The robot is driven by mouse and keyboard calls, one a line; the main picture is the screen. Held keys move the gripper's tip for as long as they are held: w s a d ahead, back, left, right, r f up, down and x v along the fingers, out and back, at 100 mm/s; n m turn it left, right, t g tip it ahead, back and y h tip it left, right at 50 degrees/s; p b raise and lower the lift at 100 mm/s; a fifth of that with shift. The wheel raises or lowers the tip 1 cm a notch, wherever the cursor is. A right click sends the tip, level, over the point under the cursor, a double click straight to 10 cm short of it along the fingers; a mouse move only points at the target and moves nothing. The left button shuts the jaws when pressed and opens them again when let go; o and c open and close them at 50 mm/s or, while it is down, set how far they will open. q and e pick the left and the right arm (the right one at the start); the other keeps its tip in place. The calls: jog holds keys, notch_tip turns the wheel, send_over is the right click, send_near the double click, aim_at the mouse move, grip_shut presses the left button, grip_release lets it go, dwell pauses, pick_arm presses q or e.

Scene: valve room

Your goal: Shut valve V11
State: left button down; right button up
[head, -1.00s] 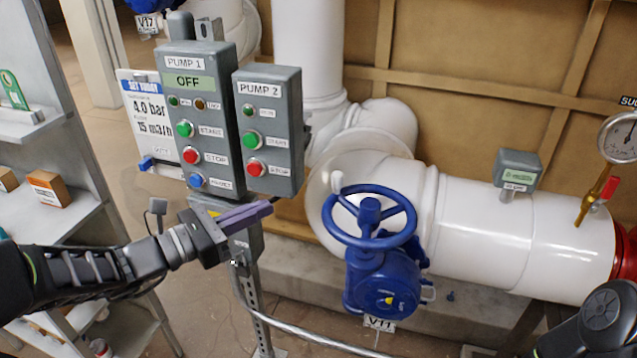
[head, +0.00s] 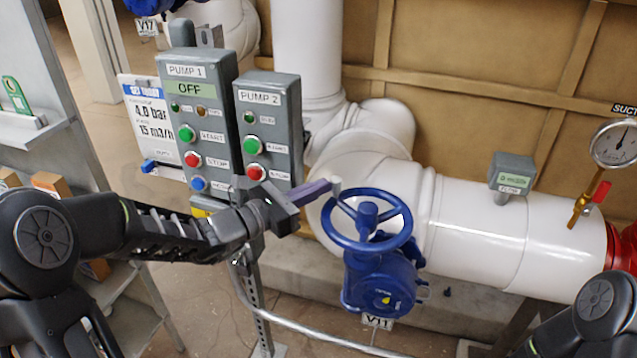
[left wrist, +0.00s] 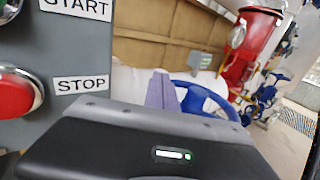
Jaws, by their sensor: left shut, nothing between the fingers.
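The V11 valve has a blue handwheel (head: 402,238) with spokes, on a blue gearbox body (head: 375,288) with a yellow pointer mark. Its V11 tag (head: 377,322) hangs below. My left gripper (head: 325,188) is shut and empty, its purple fingers pointing right. In the head view the fingertips appear at the left upper edge of the wheel; I cannot tell whether they touch it. In the left wrist view the shut fingers (left wrist: 161,92) stand in front of the blue wheel (left wrist: 207,98), which is partly hidden. My right gripper is out of view.
The Pump 1 box (head: 198,130), showing OFF, and the Pump 2 box (head: 268,130) stand close behind my left forearm. A white pipe (head: 470,220) runs behind the valve. A pressure gauge (head: 613,145) is at right. A metal conduit (head: 310,338) curves below the valve.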

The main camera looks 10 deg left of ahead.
pick_arm(q)
jog(key=shift+w+d, duration=0.1)
jog(key=shift+w, duration=0.1)
